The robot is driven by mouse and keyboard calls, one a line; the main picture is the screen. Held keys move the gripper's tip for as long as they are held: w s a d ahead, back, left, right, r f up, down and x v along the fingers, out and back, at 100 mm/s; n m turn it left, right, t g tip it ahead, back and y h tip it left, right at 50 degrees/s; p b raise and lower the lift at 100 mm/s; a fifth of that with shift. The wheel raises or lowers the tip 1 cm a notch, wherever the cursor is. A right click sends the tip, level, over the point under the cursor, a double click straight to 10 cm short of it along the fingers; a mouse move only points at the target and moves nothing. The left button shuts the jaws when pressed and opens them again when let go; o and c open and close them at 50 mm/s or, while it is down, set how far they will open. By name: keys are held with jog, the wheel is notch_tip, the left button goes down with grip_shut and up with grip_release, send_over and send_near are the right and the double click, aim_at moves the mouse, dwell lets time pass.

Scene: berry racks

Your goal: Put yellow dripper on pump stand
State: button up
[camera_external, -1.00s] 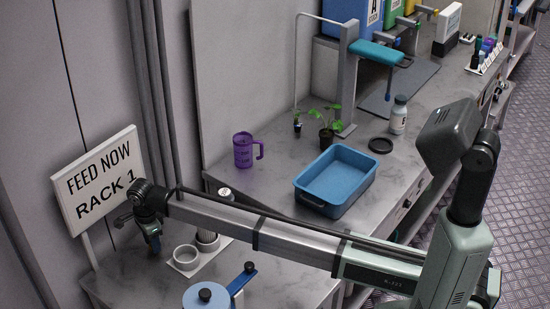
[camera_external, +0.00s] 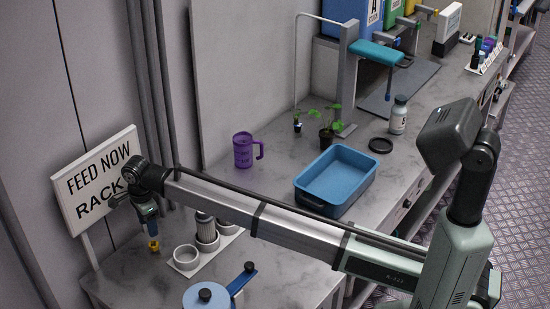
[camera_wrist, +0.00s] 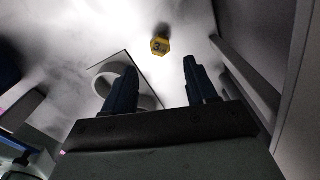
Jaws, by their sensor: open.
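A small yellow hexagonal piece marked "3", which looks like the yellow dripper (camera_external: 153,245), is on the near counter just below my gripper (camera_external: 150,222). In the wrist view the yellow dripper (camera_wrist: 159,46) is beyond the fingertips and between their lines, with nothing touching it. My gripper (camera_wrist: 156,70) is open and empty, pointing down. Which thing is the pump stand is not clearly marked. A white base with round cups (camera_external: 186,258) stands right of the dripper. A tall grey stand with a teal arm (camera_external: 347,85) is on the far counter.
A blue-lidded pot (camera_external: 207,298) is at the front of the near counter. The far counter holds a blue tub (camera_external: 336,180), a purple mug (camera_external: 243,150) and a white bottle (camera_external: 398,115).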

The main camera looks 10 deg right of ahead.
jog(key=shift+r, duration=2.1)
